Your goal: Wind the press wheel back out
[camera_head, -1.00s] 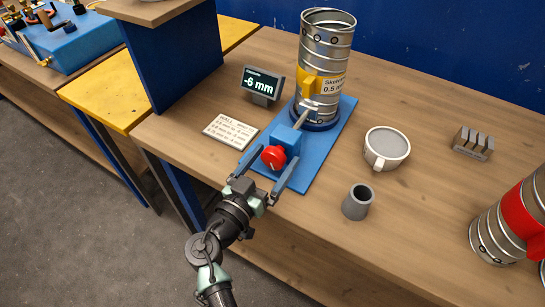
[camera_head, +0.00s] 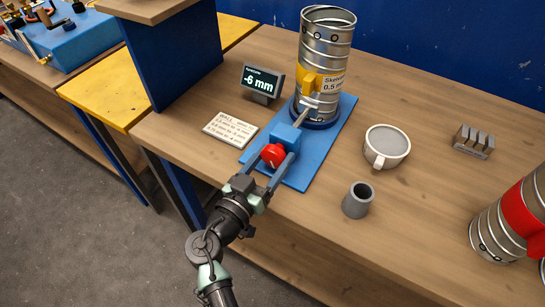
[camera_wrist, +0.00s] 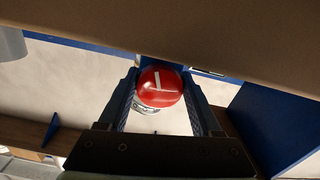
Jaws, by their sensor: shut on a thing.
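The red press wheel (camera_head: 273,155) sits on the front of the blue press block (camera_head: 287,134). My gripper (camera_head: 271,162) is shut on the wheel, one finger on each side of it. In the wrist view the wheel (camera_wrist: 160,87) lies between the two fingers (camera_wrist: 161,100), with a white mark on its face. Behind the block a thin rod reaches to the spiral duct (camera_head: 325,60), which stands upright on the blue base plate (camera_head: 340,122). The small display (camera_head: 262,83) reads -6 mm.
A mug (camera_head: 386,146), a grey cup (camera_head: 357,200) and a slotted grey block (camera_head: 473,141) stand to the right. Another duct with a red band (camera_head: 522,212) is at the right edge.

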